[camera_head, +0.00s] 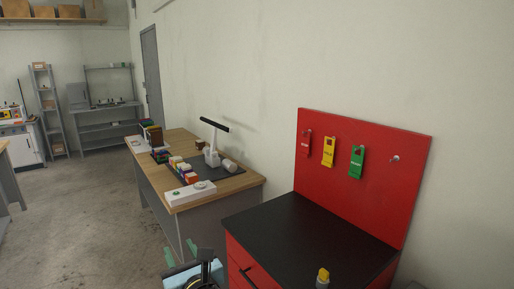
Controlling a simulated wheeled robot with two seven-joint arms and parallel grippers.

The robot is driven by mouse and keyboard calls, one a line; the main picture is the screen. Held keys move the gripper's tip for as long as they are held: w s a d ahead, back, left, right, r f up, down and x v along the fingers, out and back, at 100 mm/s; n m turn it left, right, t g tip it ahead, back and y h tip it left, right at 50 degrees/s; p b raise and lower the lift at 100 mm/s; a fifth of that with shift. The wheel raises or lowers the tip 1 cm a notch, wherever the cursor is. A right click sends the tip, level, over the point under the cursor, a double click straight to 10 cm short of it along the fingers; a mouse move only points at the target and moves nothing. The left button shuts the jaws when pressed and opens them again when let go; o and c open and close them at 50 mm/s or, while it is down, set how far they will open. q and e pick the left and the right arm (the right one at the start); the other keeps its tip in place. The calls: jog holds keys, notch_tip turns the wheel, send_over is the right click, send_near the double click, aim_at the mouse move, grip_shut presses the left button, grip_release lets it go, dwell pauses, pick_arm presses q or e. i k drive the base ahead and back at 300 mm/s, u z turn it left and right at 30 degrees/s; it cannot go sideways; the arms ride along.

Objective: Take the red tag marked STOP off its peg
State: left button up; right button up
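The red tag marked STOP (305,146) hangs on a peg at the left of the upright red panel (370,197). A yellow tag (328,153) and a green tag (357,162) hang on pegs to its right.
A peg (395,158) at the panel's right is bare. The black cabinet top (300,225) before the panel is mostly clear; a yellow-topped object (322,277) shows at its front. A wooden workbench (233,183) with several items stands left.

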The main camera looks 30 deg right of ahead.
aim_at(305, 141)
jog(key=i, duration=3.3)
jog(key=z, duration=2.9)
jog(key=i, duration=0.5)
